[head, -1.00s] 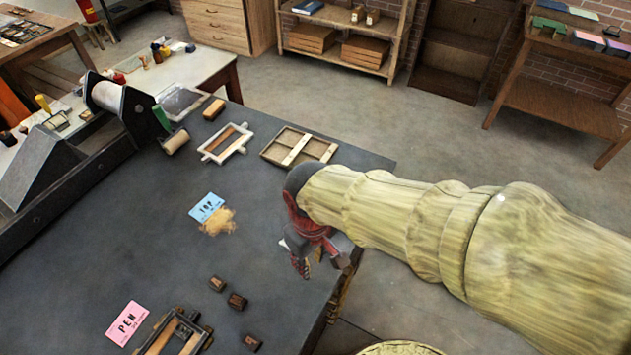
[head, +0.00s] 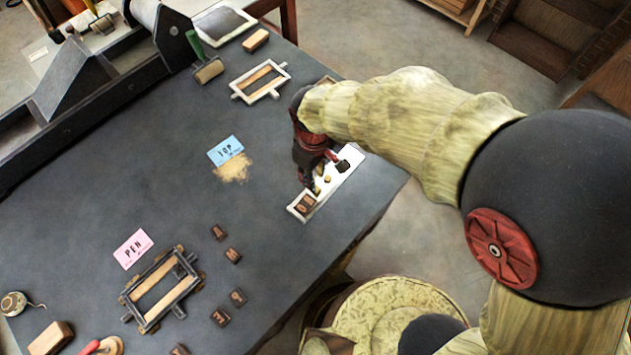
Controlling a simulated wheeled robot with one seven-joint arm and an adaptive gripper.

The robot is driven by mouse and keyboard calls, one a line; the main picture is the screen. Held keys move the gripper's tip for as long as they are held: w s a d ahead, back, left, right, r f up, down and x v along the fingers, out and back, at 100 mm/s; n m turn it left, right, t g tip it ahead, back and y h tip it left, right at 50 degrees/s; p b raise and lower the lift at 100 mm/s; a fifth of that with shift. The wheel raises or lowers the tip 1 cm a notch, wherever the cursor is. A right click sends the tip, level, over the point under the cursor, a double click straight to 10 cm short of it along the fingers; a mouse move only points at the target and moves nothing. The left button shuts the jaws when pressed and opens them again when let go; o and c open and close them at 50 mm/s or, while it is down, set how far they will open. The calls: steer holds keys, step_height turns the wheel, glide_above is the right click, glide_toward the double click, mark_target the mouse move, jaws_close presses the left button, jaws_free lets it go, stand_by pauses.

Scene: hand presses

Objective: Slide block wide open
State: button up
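A pale, narrow tray (head: 350,158) lies near the right edge of the dark table. A brown block with light marks (head: 303,203) sits at its lower-left end. Small brass-coloured bits show on the tray under my gripper. My gripper (head: 327,177), red and dark, points down over the tray. Its fingertips look spread apart with nothing clearly held between them. The gripper covers part of the tray, so I cannot tell whether it touches anything there. Which part is the slide block is not clear.
A dark frame with wooden bars (head: 163,288) lies by a pink card (head: 133,249) and several small brown blocks. A blue card (head: 226,150), a white frame (head: 261,82) and a roller (head: 208,70) lie farther back.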

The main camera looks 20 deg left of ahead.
mark_target(322, 187)
steer(key=shift+s+f+b, duration=0.1)
steer(key=shift+f+b, duration=0.3)
steer(key=shift+f, duration=2.15)
steer(key=c, duration=0.3)
jaws_close()
